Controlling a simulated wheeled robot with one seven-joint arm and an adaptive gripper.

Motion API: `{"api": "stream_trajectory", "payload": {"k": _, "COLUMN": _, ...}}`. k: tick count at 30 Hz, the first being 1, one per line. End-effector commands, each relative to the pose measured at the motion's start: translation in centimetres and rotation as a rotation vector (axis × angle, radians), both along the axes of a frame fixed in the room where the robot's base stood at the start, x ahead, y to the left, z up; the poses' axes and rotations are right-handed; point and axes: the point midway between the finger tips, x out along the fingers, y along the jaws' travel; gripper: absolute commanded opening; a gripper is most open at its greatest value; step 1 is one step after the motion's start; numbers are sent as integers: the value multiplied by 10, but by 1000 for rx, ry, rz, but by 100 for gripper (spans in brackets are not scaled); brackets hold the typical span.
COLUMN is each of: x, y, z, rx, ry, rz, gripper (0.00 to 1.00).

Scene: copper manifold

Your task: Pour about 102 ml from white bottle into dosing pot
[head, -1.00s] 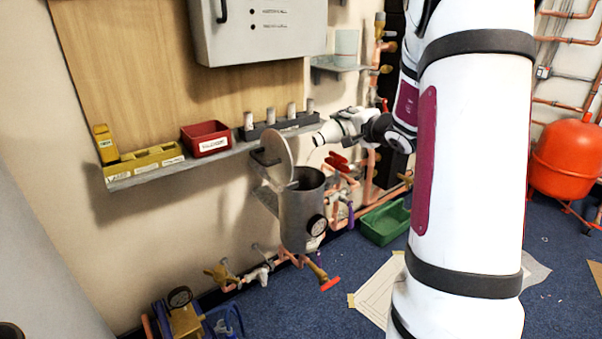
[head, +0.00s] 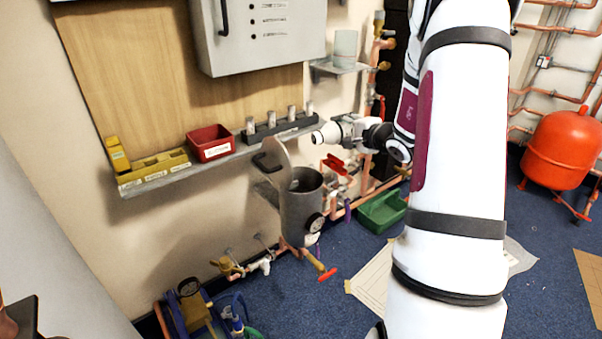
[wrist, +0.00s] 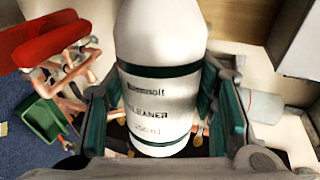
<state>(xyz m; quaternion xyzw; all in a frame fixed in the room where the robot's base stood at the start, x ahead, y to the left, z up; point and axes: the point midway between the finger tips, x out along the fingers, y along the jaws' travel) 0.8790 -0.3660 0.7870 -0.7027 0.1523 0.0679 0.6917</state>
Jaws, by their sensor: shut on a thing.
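The white bottle (wrist: 160,85) has dark green bands and lettering reading "CLEANER". My gripper (wrist: 158,125) is shut on it, with one finger on each side in the wrist view. In the head view the bottle (head: 326,133) lies close to level, its end pointing left. It is held above and slightly right of the grey dosing pot (head: 299,214). The pot's round lid (head: 280,160) stands raised and its mouth is open. No liquid stream shows. The level inside the pot cannot be seen.
A wall shelf (head: 160,183) carries a red bin (head: 209,143), yellow trays and a dark rack (head: 283,126). A clear beaker (head: 345,45) stands on a small ledge. Copper pipes and red valve handles lie right of the pot. A green tray (head: 383,210) is on the floor.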

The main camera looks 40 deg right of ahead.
Motion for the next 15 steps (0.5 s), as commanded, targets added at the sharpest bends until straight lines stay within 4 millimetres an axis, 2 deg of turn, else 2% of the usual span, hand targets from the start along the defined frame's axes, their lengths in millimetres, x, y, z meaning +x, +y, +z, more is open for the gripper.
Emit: {"api": "stream_trajectory", "payload": {"k": 15, "x": 0, "y": 2, "z": 3, "rx": 142, "ry": -18, "rz": 0, "gripper": 19}}
